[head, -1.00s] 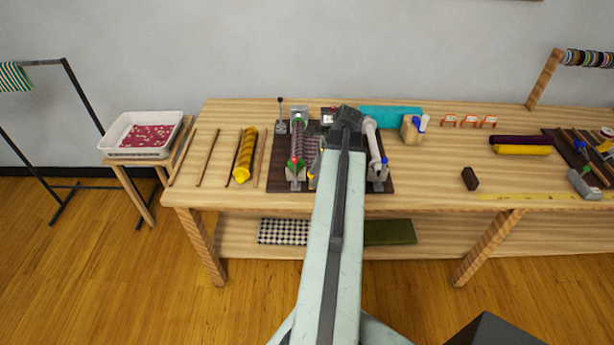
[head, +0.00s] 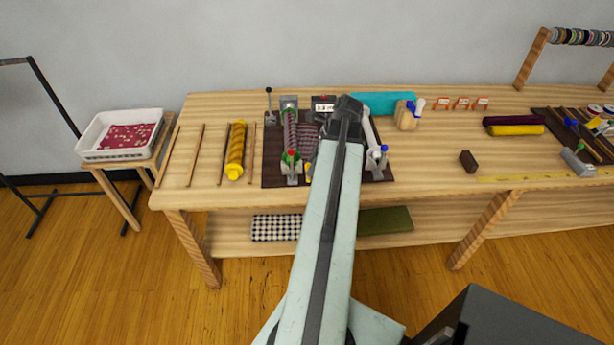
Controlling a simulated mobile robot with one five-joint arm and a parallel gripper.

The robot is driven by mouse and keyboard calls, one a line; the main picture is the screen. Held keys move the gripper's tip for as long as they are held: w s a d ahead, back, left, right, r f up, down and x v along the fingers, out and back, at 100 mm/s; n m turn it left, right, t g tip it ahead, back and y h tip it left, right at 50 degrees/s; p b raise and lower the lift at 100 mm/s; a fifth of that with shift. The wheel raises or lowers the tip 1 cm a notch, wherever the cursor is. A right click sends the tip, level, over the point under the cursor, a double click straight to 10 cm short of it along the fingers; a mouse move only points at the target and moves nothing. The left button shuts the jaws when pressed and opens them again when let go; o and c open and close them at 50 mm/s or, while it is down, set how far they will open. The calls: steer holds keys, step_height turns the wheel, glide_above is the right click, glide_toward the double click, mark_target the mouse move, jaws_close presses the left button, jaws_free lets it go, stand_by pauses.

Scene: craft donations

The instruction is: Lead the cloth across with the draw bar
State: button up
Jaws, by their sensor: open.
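A dark board (head: 273,165) on the workbench carries two rollers. The left roller (head: 290,135) is wound with reddish striped cloth. A patterned greyish-pink stretch of cloth (head: 308,139) lies just right of it and runs up to my arm's left edge. The pale right roller (head: 369,130) shows past my arm's right edge. My arm reaches over the board between the rollers, its dark wrist near the back. My gripper's jaws are hidden behind the arm. I cannot make out the draw bar; a small yellow and grey piece (head: 308,172) shows beside the arm at the front.
Wooden sticks (head: 195,155) and a yellow cloth roll (head: 236,150) lie left of the board. A white tray (head: 90,130) stands on a side stand at far left.

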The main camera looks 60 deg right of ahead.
mark_target(309, 179)
steer(key=b+x, duration=0.2)
steer(key=x, duration=0.2)
steer(key=shift+f+b, duration=0.15)
steer(key=shift+b, duration=0.15)
jaws_close()
stand_by(1.1)
